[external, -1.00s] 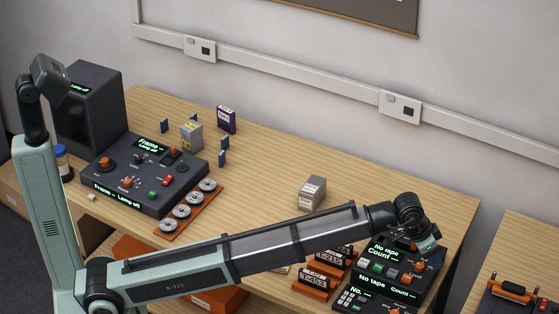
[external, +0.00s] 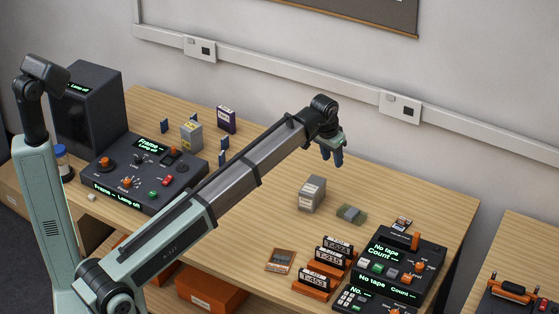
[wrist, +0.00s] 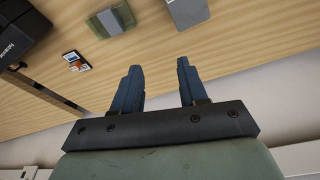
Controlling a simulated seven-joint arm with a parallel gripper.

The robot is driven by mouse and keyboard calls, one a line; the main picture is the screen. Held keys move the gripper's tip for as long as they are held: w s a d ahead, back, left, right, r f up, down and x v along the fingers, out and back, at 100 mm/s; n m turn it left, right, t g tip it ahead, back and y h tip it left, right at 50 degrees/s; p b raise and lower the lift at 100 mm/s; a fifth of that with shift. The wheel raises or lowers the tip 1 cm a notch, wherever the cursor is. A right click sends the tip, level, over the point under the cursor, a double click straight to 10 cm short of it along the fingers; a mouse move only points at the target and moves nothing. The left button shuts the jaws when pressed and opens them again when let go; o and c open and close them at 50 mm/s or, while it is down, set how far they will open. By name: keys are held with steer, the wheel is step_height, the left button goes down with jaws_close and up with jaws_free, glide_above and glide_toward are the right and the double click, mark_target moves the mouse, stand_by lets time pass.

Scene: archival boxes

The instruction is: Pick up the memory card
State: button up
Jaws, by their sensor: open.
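A small dark card with a pale and orange label, which looks like the memory card (wrist: 75,62), lies flat on the wooden table. In the external view the small card (external: 402,224) lies behind the black tape consoles, near the table's right side. I cannot read its label. My gripper (external: 332,157) hangs above the back of the table with its fingers down, to the left of and apart from the card. In the wrist view my gripper (wrist: 159,67) has its two blue fingers spread, with nothing between them.
A grey box (external: 312,194) and a greenish clear case (external: 351,214) stand between my gripper and the consoles (external: 390,255). Labelled orange holders (external: 318,279) are at the front. A control panel (external: 145,174) is on the left. The table's back strip is mostly clear.

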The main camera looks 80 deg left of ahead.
steer(key=s+a+n+g, duration=0.1)
steer(key=s+a+n, duration=0.2)
steer(key=s+a, duration=1.3)
steer(key=n+g+h, duration=0.1)
steer(key=n, duration=0.1)
glide_above(222, 153)
steer(key=f, duration=0.9)
steer(key=shift+s+a+f, duration=0.15)
steer(key=shift+a+f, duration=0.1)
steer(key=shift+f, duration=0.05)
steer(key=shift+d+f, duration=0.15)
steer(key=shift+f, duration=1.15)
steer(key=shift+d+f, duration=0.1)
steer(key=shift+f, duration=1.2)
jaws_close()
